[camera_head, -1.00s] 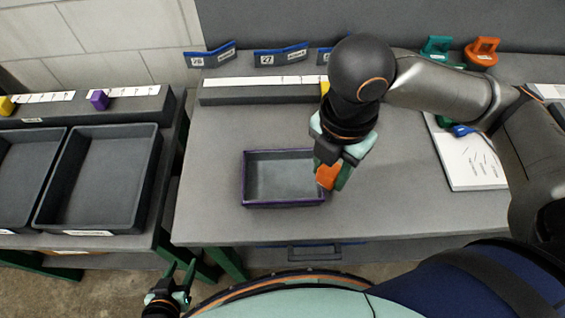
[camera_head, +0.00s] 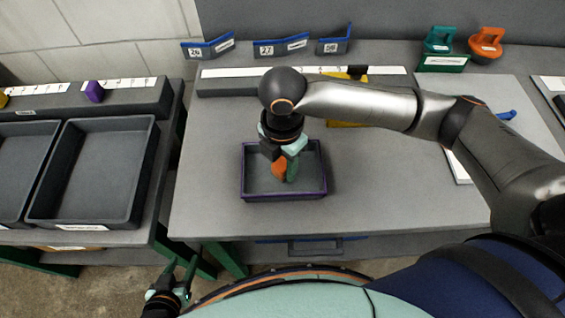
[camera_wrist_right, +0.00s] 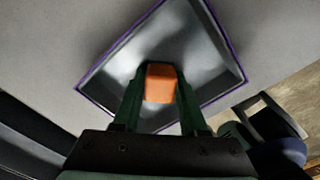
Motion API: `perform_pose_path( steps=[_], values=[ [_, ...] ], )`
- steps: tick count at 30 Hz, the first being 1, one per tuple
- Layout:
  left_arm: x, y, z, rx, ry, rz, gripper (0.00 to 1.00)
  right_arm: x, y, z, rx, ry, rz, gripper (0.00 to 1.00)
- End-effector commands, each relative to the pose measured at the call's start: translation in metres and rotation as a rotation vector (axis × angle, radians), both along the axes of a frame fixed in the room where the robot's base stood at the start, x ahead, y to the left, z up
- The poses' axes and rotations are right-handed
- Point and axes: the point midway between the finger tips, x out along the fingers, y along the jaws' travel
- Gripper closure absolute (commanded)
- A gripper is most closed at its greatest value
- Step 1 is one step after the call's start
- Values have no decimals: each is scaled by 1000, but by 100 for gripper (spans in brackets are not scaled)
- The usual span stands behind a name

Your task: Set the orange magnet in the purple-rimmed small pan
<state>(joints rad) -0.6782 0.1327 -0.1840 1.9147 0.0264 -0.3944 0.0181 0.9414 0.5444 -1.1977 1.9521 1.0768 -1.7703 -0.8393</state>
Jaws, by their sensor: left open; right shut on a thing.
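The purple-rimmed small pan (camera_head: 257,190) sits on the workbench, with a grey inside. My right gripper (camera_head: 286,172) is over the pan and shut on the orange magnet (camera_head: 279,168). In the right wrist view the orange magnet (camera_wrist_right: 160,82) sits between the green fingers, with the pan (camera_wrist_right: 218,88) behind it. I cannot tell whether the magnet touches the pan floor. My left gripper (camera_head: 177,276) is open and empty, low in front of the bench.
Two large grey trays, one of them nearer (camera_head: 93,172), stand on the left bench. A purple block (camera_head: 94,91) sits on the ledge behind them. A teal-handled item (camera_head: 440,40) and an orange-handled item (camera_head: 487,45) stand at the back right.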

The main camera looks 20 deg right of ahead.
Motion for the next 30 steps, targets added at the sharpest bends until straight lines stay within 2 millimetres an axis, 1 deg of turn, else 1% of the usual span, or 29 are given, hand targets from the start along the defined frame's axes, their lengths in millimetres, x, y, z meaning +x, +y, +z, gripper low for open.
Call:
perform_pose_path(
  steps=[8, 9, 17, 26, 29, 30],
  values=[
    [0, 0, 1, -1, 0, 0, 50, 0, 0, -2, 0, 0, 0, 100],
    [0, 0, 1, -2, -1, 0, 50, 0, 0, -2, 0, 0, 0, 57],
    [0, -1, 1, -2, -1, 0, 50, 0, 0, -2, 1, -1, 0, 28],
    [0, -1, 0, -2, -1, 1, 50, 0, 0, 1, 1, -2, 0, 28],
    [0, -1, 2, -2, -1, 1, 50, 1, 0, 12, 2, -3, 1, 28],
    [0, -1, 3, -1, 0, 1, 50, 1, 0, 19, 2, -3, 2, 28]
  ],
)
